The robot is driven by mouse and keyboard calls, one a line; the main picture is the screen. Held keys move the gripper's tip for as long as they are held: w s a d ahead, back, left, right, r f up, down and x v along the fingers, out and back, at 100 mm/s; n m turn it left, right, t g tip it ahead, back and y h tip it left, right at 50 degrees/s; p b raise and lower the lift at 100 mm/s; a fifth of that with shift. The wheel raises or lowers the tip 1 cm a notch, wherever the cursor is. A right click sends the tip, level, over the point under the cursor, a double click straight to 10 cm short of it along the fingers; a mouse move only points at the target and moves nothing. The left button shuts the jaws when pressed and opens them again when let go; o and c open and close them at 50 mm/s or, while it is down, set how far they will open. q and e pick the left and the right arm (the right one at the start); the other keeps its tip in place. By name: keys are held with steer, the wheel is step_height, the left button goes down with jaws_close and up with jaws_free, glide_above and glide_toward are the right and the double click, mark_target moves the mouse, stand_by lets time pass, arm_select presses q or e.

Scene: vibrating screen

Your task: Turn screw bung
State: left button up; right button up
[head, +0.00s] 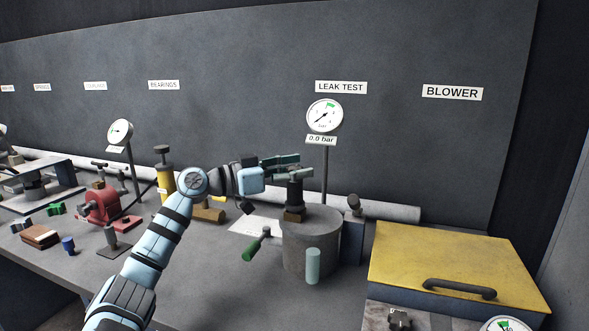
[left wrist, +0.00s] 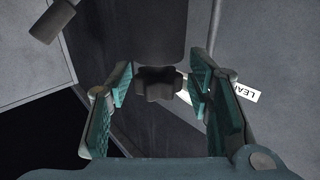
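The screw bung is a dark piece with a star-shaped head on a dark body (head: 295,194). It stands upright over a brass block on top of a grey drum. In the left wrist view its lobed head (left wrist: 157,84) sits between the fingers, with a gap on each side. My left gripper (head: 283,166) is open at the height of the bung's head, its green pads partly hiding the head in the head view. It also shows in the left wrist view (left wrist: 165,95). My right gripper is in neither view.
The grey drum (head: 308,250) has a green-handled lever (head: 254,246) at its left. A gauge (head: 324,116) reading 0.0 bar stands behind. A yellow-lidded box (head: 440,258) is at right. A red pump-like device (head: 101,206) and small parts crowd the left of the bench.

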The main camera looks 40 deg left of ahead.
mark_target(295, 167)
arm_select(q)
step_height(295, 167, up, 10)
steer(key=shift+r, duration=0.1)
stand_by(0.4)
stand_by(0.4)
